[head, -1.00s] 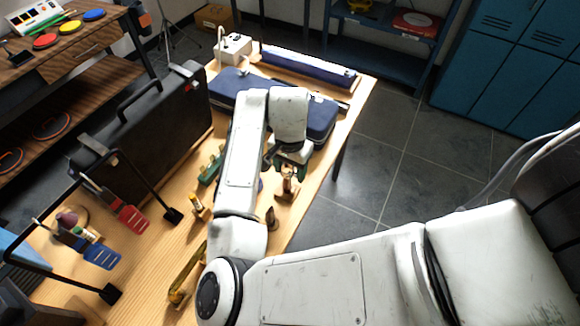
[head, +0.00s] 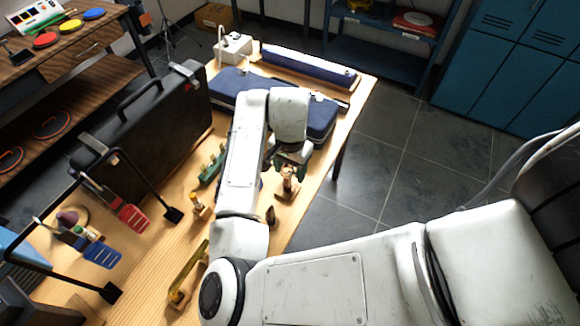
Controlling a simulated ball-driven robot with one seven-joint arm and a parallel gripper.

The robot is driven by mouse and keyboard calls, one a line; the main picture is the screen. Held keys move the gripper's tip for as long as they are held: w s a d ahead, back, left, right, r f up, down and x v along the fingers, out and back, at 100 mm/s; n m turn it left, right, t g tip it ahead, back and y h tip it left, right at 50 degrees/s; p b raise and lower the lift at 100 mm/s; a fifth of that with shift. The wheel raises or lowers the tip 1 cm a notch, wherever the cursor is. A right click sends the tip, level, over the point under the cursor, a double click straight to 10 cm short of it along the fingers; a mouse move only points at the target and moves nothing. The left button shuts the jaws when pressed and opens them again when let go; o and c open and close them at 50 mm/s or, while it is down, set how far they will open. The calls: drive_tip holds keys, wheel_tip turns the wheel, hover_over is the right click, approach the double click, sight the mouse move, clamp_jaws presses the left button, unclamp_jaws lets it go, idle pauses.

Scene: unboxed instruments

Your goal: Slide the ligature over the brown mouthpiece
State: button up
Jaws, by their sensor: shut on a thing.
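My gripper (head: 290,170) is at the far end of my arm, over the right side of the wooden table, pointing down. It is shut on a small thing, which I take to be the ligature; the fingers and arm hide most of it. A small brown upright piece on a light wooden base (head: 288,194) stands directly under the fingers, likely the brown mouthpiece. I cannot tell whether the held thing is around it or just above it. Another small dark brown piece (head: 271,215) stands nearer to me.
A blue case (head: 322,118) lies just behind my gripper, with a long blue case (head: 308,67) farther back. A black case (head: 150,125) stands at the left. A green item (head: 212,168) and a small bottle-like item (head: 197,206) are left of my arm. The table's right edge is close.

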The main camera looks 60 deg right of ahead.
drive_tip(key=shift+f+b, duration=1.8)
drive_tip(key=shift+f, duration=1.15)
idle(1.4)
drive_tip(key=o, duration=1.2)
drive_tip(key=shift+c, duration=0.2)
drive_tip(key=shift+c, duration=0.3)
drive_tip(key=c, duration=0.4)
drive_tip(key=shift+r, duration=0.1)
drive_tip(key=shift+r+p, duration=2.75)
drive_tip(key=shift+r, duration=0.25)
